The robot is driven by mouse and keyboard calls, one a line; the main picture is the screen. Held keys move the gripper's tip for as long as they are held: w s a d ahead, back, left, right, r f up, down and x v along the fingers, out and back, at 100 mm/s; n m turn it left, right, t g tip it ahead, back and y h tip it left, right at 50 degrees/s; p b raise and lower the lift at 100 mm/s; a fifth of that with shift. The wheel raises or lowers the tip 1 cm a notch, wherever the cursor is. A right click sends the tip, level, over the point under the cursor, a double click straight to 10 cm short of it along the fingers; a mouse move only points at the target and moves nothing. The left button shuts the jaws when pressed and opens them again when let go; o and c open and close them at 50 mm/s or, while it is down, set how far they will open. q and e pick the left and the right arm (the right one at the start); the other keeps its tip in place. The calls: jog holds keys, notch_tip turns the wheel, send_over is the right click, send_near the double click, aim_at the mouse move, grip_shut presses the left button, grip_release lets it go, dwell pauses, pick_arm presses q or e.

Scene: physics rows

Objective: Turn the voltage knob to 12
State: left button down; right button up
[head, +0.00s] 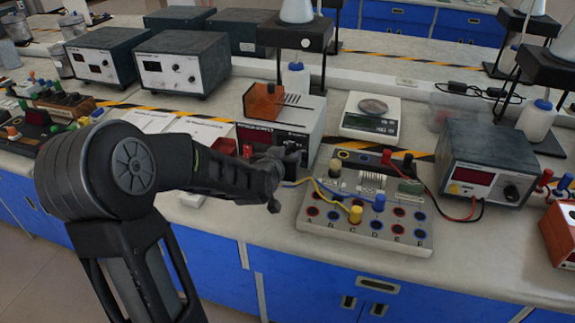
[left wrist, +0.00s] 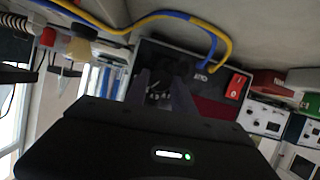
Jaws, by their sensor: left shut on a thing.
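A power supply (head: 312,115) with a dark red display (head: 257,134) stands at the middle of the bench. My left gripper (head: 291,157) is at the right part of its front panel, shut on the dark voltage knob (left wrist: 178,72), which the fingers mostly hide. In the left wrist view the panel appears turned, with a red switch (left wrist: 237,85) beside the fingers (left wrist: 165,88). The knob's pointer and scale cannot be read, and the display shows no readable value. My right gripper is not in view.
A circuit board (head: 365,238) with coloured sockets and plugs lies right of my gripper, with yellow and blue wires (head: 322,190) running close by. A scale (head: 371,117) and another meter box (head: 487,158) stand to the right. Papers (head: 200,132) lie left of the supply.

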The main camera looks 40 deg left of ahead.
pick_arm(q)
jog(key=shift+d+r+m+y+p, duration=0.2)
jog(key=shift+m+y+p, duration=0.25)
jog(key=shift+m, duration=0.15)
jog(key=shift+m+g+y+p, duration=0.4)
jog(key=shift+m+y+p, duration=0.25)
jog(key=shift+m+p, duration=0.35)
jog(key=shift+w+f+m+y+p, duration=0.1)
jog(key=shift+f+m+y+p, duration=0.1)
jog(key=shift+m+y+p, duration=0.75)
jog(key=shift+m, duration=0.25)
jog(key=c, duration=1.1)
grip_release()
jog(key=shift+o, duration=0.2)
jog(key=shift+d, duration=0.15)
jog(key=v, duration=0.7)
jog(key=shift+s, duration=0.35)
